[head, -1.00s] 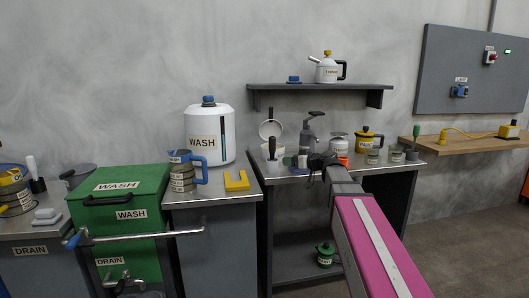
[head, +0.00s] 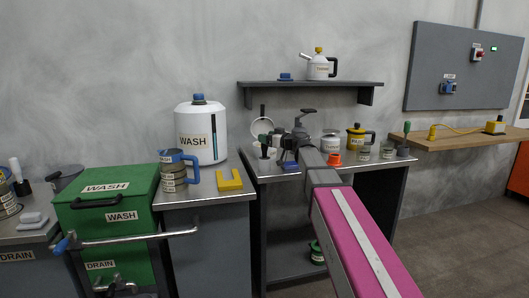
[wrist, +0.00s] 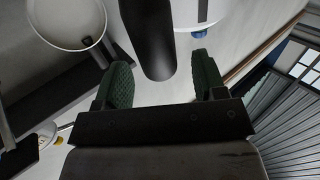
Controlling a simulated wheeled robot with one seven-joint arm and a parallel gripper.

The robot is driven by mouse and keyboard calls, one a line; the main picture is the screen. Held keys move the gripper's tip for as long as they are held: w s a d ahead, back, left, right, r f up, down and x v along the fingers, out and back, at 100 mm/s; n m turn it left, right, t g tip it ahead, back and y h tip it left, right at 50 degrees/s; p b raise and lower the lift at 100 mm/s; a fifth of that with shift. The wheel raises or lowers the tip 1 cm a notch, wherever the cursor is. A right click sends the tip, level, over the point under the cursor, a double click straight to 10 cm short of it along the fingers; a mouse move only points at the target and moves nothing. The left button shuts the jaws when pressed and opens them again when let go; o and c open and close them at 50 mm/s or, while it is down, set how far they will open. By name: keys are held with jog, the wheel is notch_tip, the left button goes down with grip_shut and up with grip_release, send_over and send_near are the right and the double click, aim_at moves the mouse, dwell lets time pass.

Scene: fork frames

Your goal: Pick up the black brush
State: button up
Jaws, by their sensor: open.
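The black brush (head: 262,111) stands upright on the metal bench, in front of a round white-rimmed object. My gripper (head: 269,141) is at the brush, low over the bench, reaching in from the right. In the wrist view my gripper (wrist: 161,68) is open, with green ridged pads on both fingers. A thick black handle (wrist: 152,38) lies between the fingers in the picture, with a gap on each side. It touches neither pad visibly.
A shelf (head: 310,86) hangs above.

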jog(key=x, duration=0.3)
jog(key=shift+w+a, duration=0.2)
jog(key=c, duration=1)
